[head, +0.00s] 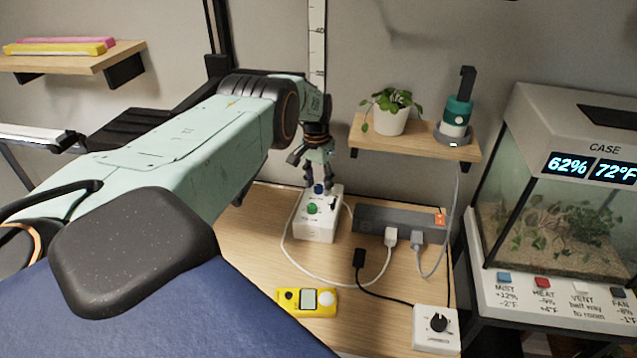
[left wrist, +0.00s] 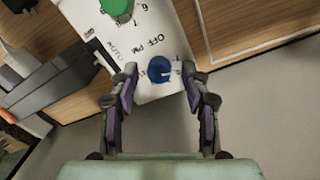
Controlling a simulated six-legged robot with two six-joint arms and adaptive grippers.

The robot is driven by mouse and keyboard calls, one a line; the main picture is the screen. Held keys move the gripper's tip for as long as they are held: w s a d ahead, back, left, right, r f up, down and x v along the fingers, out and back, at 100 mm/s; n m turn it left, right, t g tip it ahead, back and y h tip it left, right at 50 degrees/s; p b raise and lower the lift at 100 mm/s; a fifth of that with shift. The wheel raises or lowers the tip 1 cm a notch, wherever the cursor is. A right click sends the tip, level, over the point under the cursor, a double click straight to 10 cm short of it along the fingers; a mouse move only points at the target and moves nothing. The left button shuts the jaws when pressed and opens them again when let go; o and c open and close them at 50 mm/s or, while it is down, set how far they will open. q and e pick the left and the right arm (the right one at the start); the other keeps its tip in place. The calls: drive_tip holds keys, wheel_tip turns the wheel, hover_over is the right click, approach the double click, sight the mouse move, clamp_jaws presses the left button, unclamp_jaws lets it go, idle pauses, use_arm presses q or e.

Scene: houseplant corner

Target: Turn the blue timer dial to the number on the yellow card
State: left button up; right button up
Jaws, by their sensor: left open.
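The blue timer dial (head: 319,188) is on the far end of a white timer box (head: 318,232) on the wooden desk. In the left wrist view the blue dial (left wrist: 160,70) shows a pale pointer mark, with printed numbers and "OFF" around it. My left gripper (head: 320,180) is above the dial; in the left wrist view its open fingers (left wrist: 160,76) appear on either side of it. I cannot tell whether they touch it. A green dial (head: 312,208) is nearer on the same box. I see no yellow card with a readable number. My right gripper is not in view.
A grey power strip (head: 400,220) with plugs and cables is right of the box. A yellow meter (head: 306,302) and a white box with a black knob (head: 438,322) are at the front. A shelf (head: 415,142) holds a plant. A glass case (head: 560,200) stands right.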

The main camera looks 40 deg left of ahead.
use_arm(q)
drive_tip(key=shift+s+d+r, duration=0.1)
drive_tip(key=shift+r, duration=0.05)
drive_tip(key=shift+c, duration=1.3)
clamp_jaws()
drive_tip(key=shift+f+n+b, duration=0.2)
drive_tip(key=shift+n+b, duration=0.55)
drive_tip(key=shift+n, duration=0.15)
drive_tip(key=shift+r+n, duration=0.1)
drive_tip(key=shift+n, duration=0.5)
drive_tip(key=shift+o, duration=1.3)
unclamp_jaws()
